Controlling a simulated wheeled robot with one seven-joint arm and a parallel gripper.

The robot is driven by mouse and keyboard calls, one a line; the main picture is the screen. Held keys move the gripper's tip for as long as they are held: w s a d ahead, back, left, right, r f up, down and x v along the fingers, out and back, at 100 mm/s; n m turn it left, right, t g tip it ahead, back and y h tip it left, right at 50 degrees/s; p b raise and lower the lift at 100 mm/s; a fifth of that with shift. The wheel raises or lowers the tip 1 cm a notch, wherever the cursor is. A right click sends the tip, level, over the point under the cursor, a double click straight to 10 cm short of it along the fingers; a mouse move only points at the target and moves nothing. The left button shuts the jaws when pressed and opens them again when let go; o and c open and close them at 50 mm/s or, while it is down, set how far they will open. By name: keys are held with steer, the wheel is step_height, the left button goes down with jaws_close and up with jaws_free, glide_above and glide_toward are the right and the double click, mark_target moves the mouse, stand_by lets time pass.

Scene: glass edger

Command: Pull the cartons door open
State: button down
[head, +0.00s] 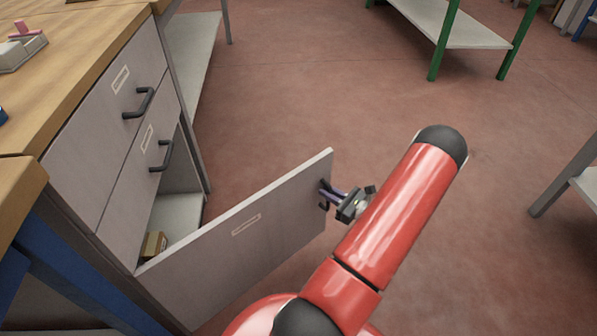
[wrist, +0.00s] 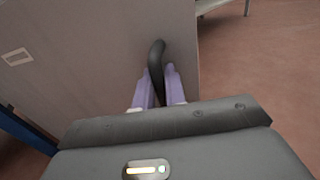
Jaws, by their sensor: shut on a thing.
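The cartons door (head: 250,235) is a grey panel at the bottom of the cabinet. It stands swung well out from the cabinet front, and part of the inside shows behind it. Its dark handle (wrist: 157,62) is near the free edge of the door. My gripper (head: 335,194) is at that handle, and in the wrist view its purple fingers (wrist: 158,85) are shut on the handle, one on each side. The door (wrist: 95,50) fills the left of the wrist view. The writing on the door's label is too small to read.
Two closed drawers (head: 120,90) with dark handles sit above the opening. A small brown carton (head: 154,245) lies inside the cabinet. A green-legged table (head: 450,25) stands at the back, and another table (head: 585,185) at the right edge. The red floor between is clear.

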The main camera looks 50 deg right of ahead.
steer(key=s+a+m+h, duration=0.2)
steer(key=s+a+h, duration=0.1)
steer(key=s, duration=0.7)
steer(key=s+a+m+g+h, duration=0.1)
steer(key=s+a+m+h, duration=0.2)
steer(key=s, duration=0.8)
steer(key=a+h, duration=0.1)
steer(key=a, duration=0.1)
steer(key=shift+s+a+h, duration=0.3)
steer(key=c, duration=1.8)
jaws_free()
steer(key=v, duration=0.7)
steer(key=shift+s+b, duration=0.4)
steer(key=shift+b, duration=0.05)
steer(key=shift+s+a, duration=0.1)
